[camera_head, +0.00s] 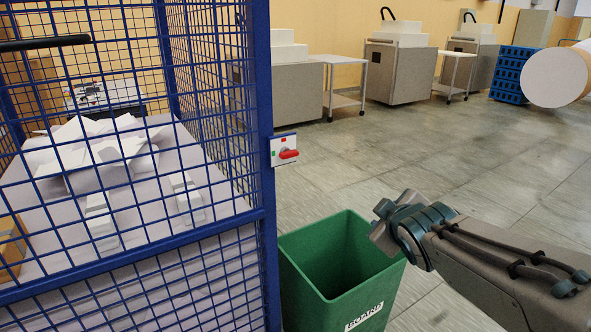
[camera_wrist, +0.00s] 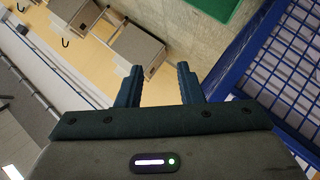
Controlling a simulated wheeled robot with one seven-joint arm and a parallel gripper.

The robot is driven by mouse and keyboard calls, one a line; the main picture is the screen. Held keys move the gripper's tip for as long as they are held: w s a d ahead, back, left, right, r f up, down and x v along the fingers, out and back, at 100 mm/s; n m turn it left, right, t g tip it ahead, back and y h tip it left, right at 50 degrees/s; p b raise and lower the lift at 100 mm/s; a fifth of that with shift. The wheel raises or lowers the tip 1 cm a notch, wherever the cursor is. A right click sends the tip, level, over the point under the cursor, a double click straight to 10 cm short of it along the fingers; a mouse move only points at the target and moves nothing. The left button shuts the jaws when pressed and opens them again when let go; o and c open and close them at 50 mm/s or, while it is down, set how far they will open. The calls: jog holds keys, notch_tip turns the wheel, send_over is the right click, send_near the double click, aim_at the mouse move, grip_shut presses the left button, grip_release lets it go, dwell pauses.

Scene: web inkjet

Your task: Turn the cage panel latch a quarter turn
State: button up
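The latch is a red handle (camera_head: 289,154) on a small white plate (camera_head: 277,146) fixed to the blue corner post of the cage (camera_head: 262,120). The handle lies roughly level. The plate has a red mark at its top and a green mark at left. My gripper (camera_head: 381,222) is right of and lower than the latch in the head view, apart from it. In the wrist view my gripper (camera_wrist: 158,84) has its two fingers spread with nothing between them. The cage mesh (camera_wrist: 285,75) shows at right there; the latch is not seen in that view.
A green bin (camera_head: 318,250) stands on the floor beside the cage, below and left of my gripper. Inside the cage is a heap of white paper (camera_head: 95,150). Grey cabinets (camera_head: 400,70) and white carts (camera_head: 340,100) stand farther back. The floor between is clear.

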jog(key=w+a+r+n+t+y+b, duration=0.2)
jog(key=w+a+n+t+y, duration=0.15)
jog(key=n, duration=0.25)
jog(key=n+y+b, duration=0.3)
jog(key=n+y, duration=0.3)
jog(key=n, duration=0.3)
send_near(292, 156)
jog(key=shift+g, duration=0.25)
jog(key=p+x, duration=0.1)
jog(key=x, duration=0.8)
jog(key=shift+w+r, duration=0.15)
jog(key=shift+r, duration=0.05)
grip_shut()
